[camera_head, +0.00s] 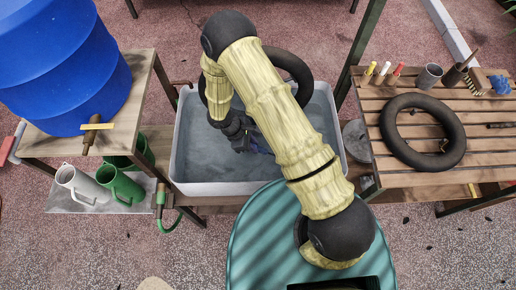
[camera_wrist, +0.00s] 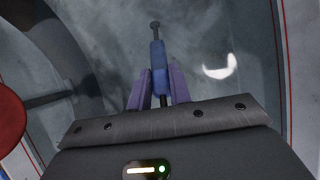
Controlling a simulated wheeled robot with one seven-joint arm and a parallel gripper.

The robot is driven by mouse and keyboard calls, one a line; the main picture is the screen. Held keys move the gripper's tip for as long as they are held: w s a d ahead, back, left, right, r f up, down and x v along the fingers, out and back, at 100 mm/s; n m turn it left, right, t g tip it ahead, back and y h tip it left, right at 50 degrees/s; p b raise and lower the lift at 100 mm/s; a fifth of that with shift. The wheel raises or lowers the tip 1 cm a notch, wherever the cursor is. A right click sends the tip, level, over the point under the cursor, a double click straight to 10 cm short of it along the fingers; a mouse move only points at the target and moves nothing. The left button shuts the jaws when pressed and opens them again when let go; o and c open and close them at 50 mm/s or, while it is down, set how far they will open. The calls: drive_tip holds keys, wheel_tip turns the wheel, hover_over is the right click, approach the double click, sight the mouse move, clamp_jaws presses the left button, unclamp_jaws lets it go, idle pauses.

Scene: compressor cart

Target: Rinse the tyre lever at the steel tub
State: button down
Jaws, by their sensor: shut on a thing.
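The tub (camera_head: 178,135) is a pale rectangular basin with grey-blue water (camera_head: 205,150) in it, in the middle of the head view. My gripper (camera_head: 262,146) is over the inside of the tub, partly hidden by my arm. In the wrist view its purple fingers (camera_wrist: 160,88) are shut on the tyre lever (camera_wrist: 157,55), a thin dark bar with a blue sleeve and a small knobbed end. The lever points away from the gripper, over the water. I cannot tell whether its tip touches the water. In the head view the lever is barely distinguishable.
A black inner tube (camera_head: 290,62) is at the tub's back and shows in the wrist view (camera_wrist: 62,50). A blue barrel (camera_head: 65,65) stands on the left bench, with jugs (camera_head: 85,185) below. A tyre (camera_head: 386,140) lies on the slatted right bench (camera_head: 485,155).

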wheel_tip(320, 180, up, 17)
drive_tip(key=p, duration=1.1)
drive_tip(key=shift+f, duration=0.2)
idle(0.7)
idle(2.2)
wheel_tip(320, 180, up, 4)
drive_tip(key=p, duration=0.3)
idle(1.0)
